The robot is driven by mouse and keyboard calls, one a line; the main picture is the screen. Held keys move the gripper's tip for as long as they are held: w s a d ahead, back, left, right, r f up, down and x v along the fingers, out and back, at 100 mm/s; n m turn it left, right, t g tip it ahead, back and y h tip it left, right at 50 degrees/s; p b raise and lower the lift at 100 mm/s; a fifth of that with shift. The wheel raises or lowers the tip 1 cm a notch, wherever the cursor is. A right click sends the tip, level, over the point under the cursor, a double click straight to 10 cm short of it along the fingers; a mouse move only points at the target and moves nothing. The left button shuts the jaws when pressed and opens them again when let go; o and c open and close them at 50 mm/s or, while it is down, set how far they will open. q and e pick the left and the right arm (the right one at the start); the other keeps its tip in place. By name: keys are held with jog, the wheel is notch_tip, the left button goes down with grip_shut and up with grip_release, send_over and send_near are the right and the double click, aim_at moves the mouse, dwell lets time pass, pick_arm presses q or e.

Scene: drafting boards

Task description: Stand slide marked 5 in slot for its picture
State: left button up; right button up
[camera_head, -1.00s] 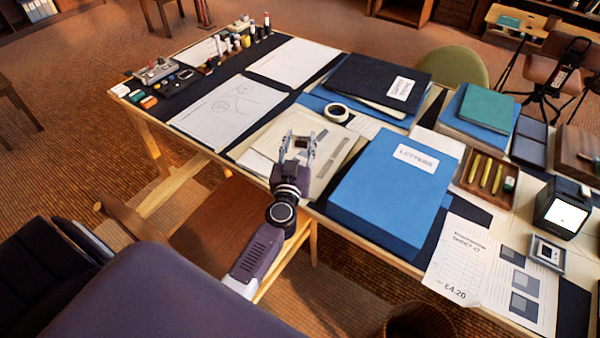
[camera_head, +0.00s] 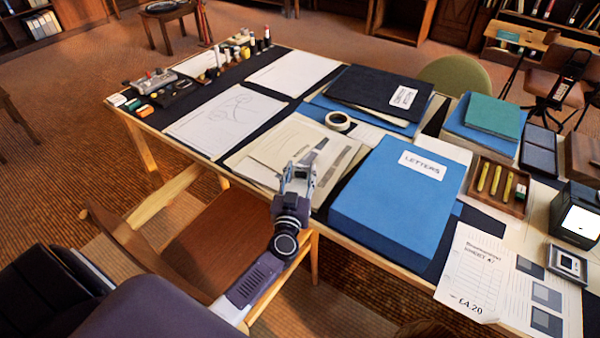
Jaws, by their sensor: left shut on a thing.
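My left gripper (camera_head: 297,172) is over the near edge of the desk, in front of loose cream papers with grey strips (camera_head: 338,163). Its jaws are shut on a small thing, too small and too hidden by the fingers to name. A small grey framed square (camera_head: 567,262) lies at the right beside a printed sheet with grey squares (camera_head: 540,295); I cannot tell whether it is a slide. No mark 5 can be read, and I cannot make out a slot for certain. My right gripper is not in view.
A blue LETTERS box (camera_head: 398,200) stands just right of the gripper. A wooden tray of yellow pens (camera_head: 517,205) and a dark box with a bright face (camera_head: 578,215) stand farther right. A wooden chair (camera_head: 195,240) is at the near side.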

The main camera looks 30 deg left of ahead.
pick_arm(q)
jog(key=shift+f, duration=0.2)
jog(key=o, duration=0.7)
jog(key=shift+o, duration=0.2)
